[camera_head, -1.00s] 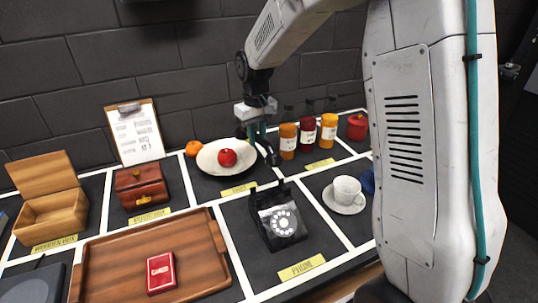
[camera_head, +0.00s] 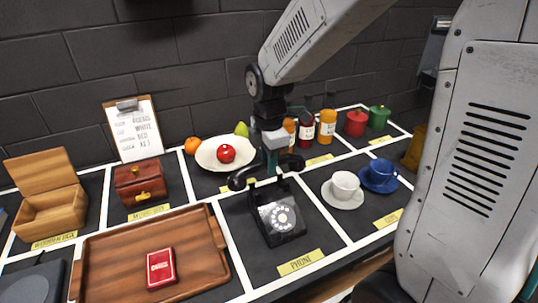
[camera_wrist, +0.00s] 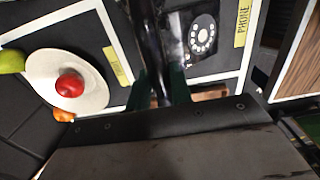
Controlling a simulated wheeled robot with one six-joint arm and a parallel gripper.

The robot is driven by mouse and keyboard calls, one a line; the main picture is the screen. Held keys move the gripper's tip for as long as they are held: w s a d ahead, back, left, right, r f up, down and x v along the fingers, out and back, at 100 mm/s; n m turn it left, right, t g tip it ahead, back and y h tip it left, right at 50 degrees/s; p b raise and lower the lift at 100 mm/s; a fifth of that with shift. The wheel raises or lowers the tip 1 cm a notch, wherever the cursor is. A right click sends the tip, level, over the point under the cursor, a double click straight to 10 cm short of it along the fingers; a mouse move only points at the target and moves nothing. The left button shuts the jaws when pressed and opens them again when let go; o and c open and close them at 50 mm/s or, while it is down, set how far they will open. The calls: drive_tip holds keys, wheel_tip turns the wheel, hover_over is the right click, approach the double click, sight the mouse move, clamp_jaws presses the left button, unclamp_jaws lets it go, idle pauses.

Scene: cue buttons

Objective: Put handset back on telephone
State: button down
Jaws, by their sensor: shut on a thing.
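The black telephone (camera_head: 279,216) with a white rotary dial stands on the table in the square labelled PHONE. It also shows in the wrist view (camera_wrist: 202,38). My gripper (camera_head: 272,165) is shut on the black handset (camera_head: 240,179) and holds it above the back of the telephone. In the head view the handset lies roughly crosswise, its left end lower and its right end just above the cradle. Whether it touches the cradle cannot be told. In the wrist view the handset (camera_wrist: 150,40) runs between the fingers (camera_wrist: 160,92).
A brown tray (camera_head: 100,262) with a red card box (camera_head: 161,268) lies to the left. A white cup (camera_head: 345,185) and a blue cup (camera_head: 381,172) stand to the right. A plate (camera_head: 207,158) with a red apple (camera_head: 226,153) and several jars stand behind.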

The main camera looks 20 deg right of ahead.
drive_tip(key=shift+f, duration=3.3)
drive_tip(key=c, duration=1.2)
unclamp_jaws()
drive_tip(key=shift+o, duration=0.2)
wheel_tip(320, 180, up, 8)
drive_tip(key=shift+f, duration=0.1)
